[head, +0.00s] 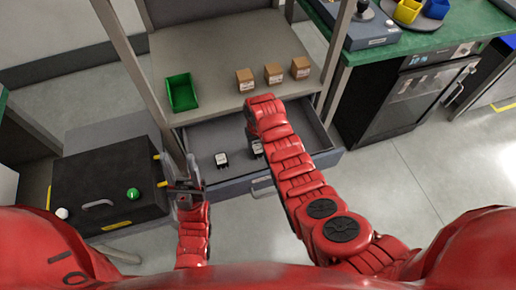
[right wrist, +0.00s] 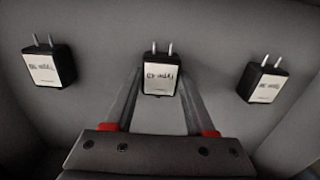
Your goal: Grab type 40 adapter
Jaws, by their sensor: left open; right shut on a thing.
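In the right wrist view, the type 40 adapter (right wrist: 162,75), a black block with a white label and two metal prongs, is in the middle. My right gripper (right wrist: 161,90) is shut on its sides. Another adapter (right wrist: 50,67) lies to the left and a third (right wrist: 264,82) to the right; their labels are hard to read. In the head view, one adapter (head: 221,159) lies in the open drawer, and another (head: 257,149) shows beside my right arm, which hides the right gripper's fingers. My left gripper (head: 181,184) is open and empty, left of the drawer.
The grey drawer (head: 228,184) is pulled out below a shelf (head: 213,52) holding a green bin (head: 181,92) and several cardboard boxes (head: 274,74). A black case (head: 100,187) with a green knob stands left, close to my left gripper. A green-topped bench (head: 440,38) stands right.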

